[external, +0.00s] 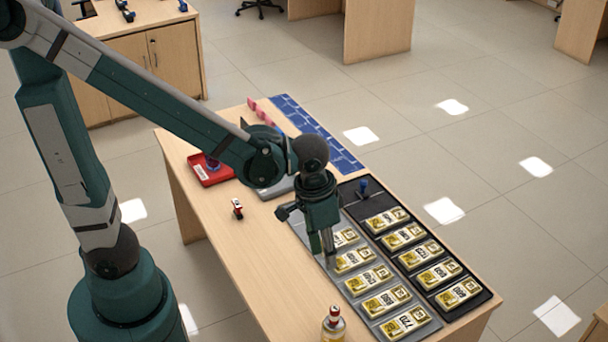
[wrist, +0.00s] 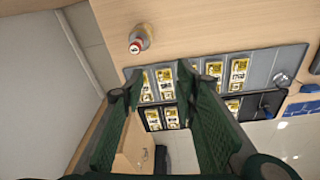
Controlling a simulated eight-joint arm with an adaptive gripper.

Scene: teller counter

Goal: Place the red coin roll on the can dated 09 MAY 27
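My gripper (external: 324,255) hangs over the left edge of the grey tray, beside the upper gold items. In the wrist view my gripper (wrist: 160,75) has its two green fingers wide apart, with nothing seen held between them. Gold flat items (external: 383,301) with printed white labels lie in two rows; the dates are too small to read, so I cannot tell which is 09 MAY 27. A small red, white and dark object (external: 237,208) stands on the desk left of my gripper; I cannot tell if it is the red coin roll.
The gold items lie on a grey tray (external: 398,334) and a black tray (external: 352,193). A red-capped bottle (external: 333,325) stands at the front edge. A red tray (external: 211,178), pink pieces (external: 252,104) and a blue mat (external: 305,127) lie further back.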

